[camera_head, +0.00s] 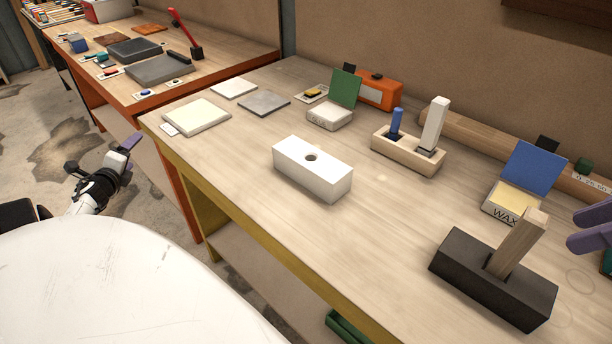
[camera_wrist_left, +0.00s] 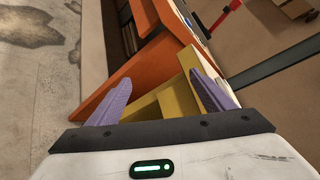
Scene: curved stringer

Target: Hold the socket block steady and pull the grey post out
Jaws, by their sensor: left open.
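A dark block (camera_head: 495,278) sits at the front right of the bench with a square wood-coloured post (camera_head: 519,243) standing in it, slightly tilted. A pale wooden block (camera_head: 408,155) further back holds a pale grey-white post (camera_head: 433,125) and a short blue post (camera_head: 396,122). A white block (camera_head: 312,168) with an empty round hole sits mid-bench. I cannot tell for certain which post is the grey one. My left gripper (camera_head: 128,150) is left of the bench, open and empty, as the left wrist view (camera_wrist_left: 160,95) shows. My right gripper (camera_head: 570,230) has its fingers apart at the right edge, near the dark block.
A box labelled WAX (camera_head: 512,202) with a raised blue lid stands behind the dark block. A green-lidded box (camera_head: 332,112), an orange case (camera_head: 380,92) and flat pads (camera_head: 197,117) are at the back left. Bare bench top lies between the white and dark blocks.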

